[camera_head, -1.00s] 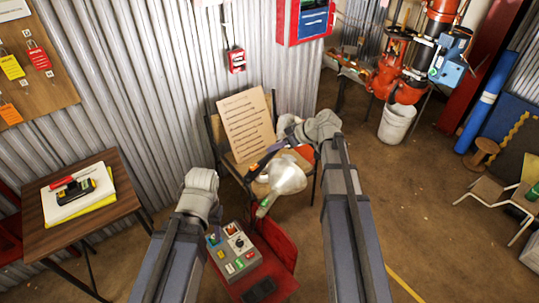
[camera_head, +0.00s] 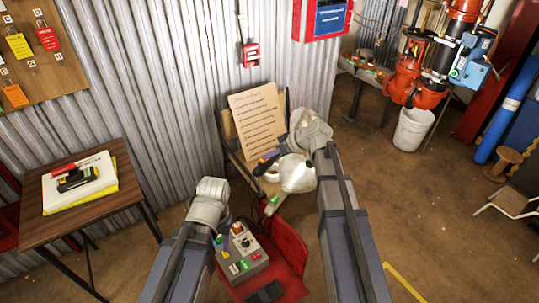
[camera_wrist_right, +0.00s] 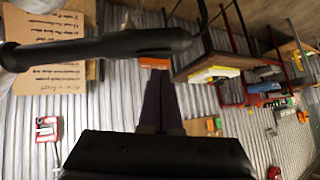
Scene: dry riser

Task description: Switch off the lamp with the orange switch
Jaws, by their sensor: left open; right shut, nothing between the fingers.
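A grey control box (camera_head: 243,252) with coloured buttons and a small orange-red part (camera_head: 237,229) sits on a red seat. A white, rounded, lamp-like thing (camera_head: 297,173) with a green tip (camera_head: 271,206) stands just above and right of the box; I cannot tell whether it is lit. My left gripper (camera_head: 211,192) is open at the box's upper left, its fingers mostly hidden by the wrist. My right gripper (camera_head: 268,158) is shut and empty beside the white thing; its dark fingers also show in the right wrist view (camera_wrist_right: 160,105).
A wooden table (camera_head: 50,225) with a yellow pad stands at left. A dark rod (camera_wrist_right: 110,45) crosses close to the right wrist camera.

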